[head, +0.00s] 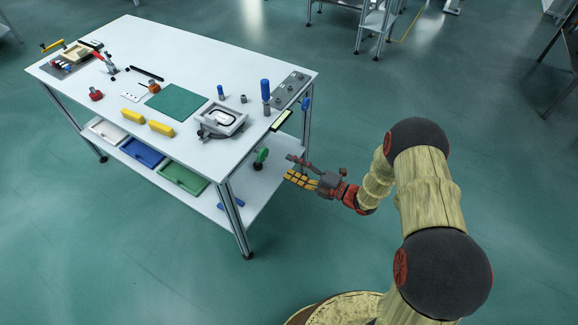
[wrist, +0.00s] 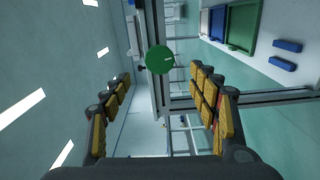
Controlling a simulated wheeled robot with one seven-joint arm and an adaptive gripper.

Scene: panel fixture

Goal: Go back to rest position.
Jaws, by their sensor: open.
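My gripper (head: 301,174) is at the right end of the white workbench (head: 228,64), below the level of its top, with nothing between its fingers. In the wrist view my gripper (wrist: 160,108) shows two yellow-padded fingers spread wide apart. A round green knob (head: 262,155) is at the bench's right end, just left of my fingertips in the head view. The green knob (wrist: 159,60) also shows in the wrist view, ahead and between the fingers. It looks apart from them.
Bench legs (head: 238,220) and a lower shelf with white, blue and green trays (head: 183,178) are left of my gripper. A panel (head: 288,90) and a blue-topped post (head: 265,90) stand at the top's right end. Open floor (head: 330,80) lies behind and right.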

